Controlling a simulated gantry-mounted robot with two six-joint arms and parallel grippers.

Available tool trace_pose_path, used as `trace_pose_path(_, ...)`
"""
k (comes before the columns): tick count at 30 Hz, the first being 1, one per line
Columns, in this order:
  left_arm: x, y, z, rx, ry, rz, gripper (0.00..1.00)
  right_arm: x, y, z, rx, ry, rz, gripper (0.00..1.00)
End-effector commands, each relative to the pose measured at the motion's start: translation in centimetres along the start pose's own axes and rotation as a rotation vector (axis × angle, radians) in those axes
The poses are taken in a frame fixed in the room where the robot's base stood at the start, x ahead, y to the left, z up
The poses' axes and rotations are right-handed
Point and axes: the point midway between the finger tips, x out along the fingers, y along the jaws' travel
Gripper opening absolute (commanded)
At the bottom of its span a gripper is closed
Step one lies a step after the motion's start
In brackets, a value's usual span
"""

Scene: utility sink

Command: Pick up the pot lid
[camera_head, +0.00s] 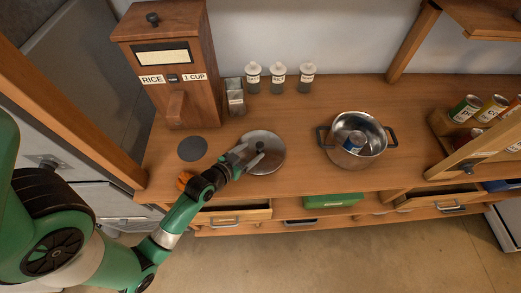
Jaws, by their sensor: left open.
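The pot lid (268,145) is a round grey metal disc lying on the wooden counter, left of the pot. Its knob is hard to tell apart from the fingers in front of it. My left gripper (253,154) is open over the left half of the lid, with its fingers near the lid's middle. I cannot tell whether the fingers touch the lid. The steel pot (372,153) stands on the counter to the right, without a cover, with a blue-labelled can (354,142) inside. My right gripper is not in view.
A wooden rice dispenser (168,60) stands at the back left, beside a metal tin (235,97) and several white-capped jars (278,78). A dark round pad (192,148) lies left of the lid. A can rack (480,137) stands at right. Drawers (235,213) are below the counter's front edge.

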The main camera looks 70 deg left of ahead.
Motion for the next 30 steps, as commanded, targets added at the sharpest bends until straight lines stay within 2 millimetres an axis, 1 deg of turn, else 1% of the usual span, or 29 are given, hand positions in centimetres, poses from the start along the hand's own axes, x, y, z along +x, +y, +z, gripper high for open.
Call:
trace_pose_path(1,0.7,0.0,-0.1,0.0,0.0,0.001,0.76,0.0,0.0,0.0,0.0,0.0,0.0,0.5)
trace_pose_path(3,1.1,0.0,0.0,0.0,0.0,0.001,0.76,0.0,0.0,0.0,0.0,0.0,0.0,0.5)
trace_pose_path(8,1.6,0.0,0.0,0.0,0.001,0.001,0.76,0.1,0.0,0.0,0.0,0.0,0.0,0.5)
trace_pose_path(11,2.9,0.0,0.1,0.001,0.001,0.001,0.76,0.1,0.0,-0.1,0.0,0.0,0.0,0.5)
trace_pose_path(15,5.3,-0.1,0.3,0.001,0.001,0.001,0.76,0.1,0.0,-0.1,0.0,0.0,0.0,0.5)
trace_pose_path(18,6.2,-0.1,0.3,0.001,0.001,0.001,0.76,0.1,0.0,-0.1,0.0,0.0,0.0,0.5)
trace_pose_path(25,6.4,-0.1,0.3,0.0,0.001,0.0,0.76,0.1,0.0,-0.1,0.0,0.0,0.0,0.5)
trace_pose_path(29,6.4,-0.1,0.3,0.0,0.001,0.0,0.53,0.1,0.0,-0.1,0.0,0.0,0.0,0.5)
trace_pose_path(30,6.4,-0.1,0.3,0.0,0.001,0.0,0.45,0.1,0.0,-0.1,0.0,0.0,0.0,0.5)
